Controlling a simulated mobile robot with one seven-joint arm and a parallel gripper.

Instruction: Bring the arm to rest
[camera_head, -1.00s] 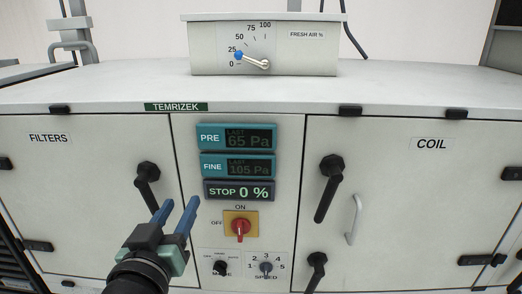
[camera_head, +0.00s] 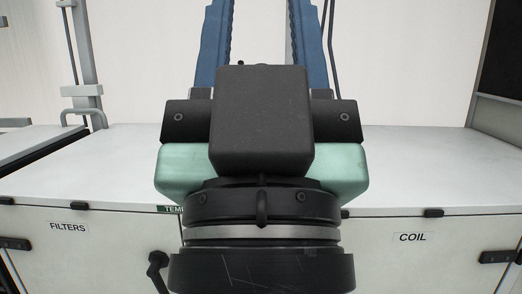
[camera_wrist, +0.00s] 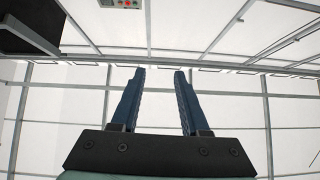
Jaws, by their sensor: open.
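My gripper (camera_head: 262,40) fills the middle of the head view, close to the camera and pointing up. Its two blue fingers stand apart with nothing between them. In the wrist view my gripper (camera_wrist: 160,75) is also open and empty, with white wall or ceiling panels beyond the fingertips. In the head view my arm hides the middle of the white cabinet (camera_head: 420,165), including the displays, the switches and the dial box on top.
The FILTERS door (camera_head: 85,255) and the COIL door (camera_head: 430,262) show on either side of my arm. A black handle (camera_head: 157,270) sticks out low at the left. A grey metal post (camera_head: 85,60) stands at the back left. The cabinet top looks clear on both sides.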

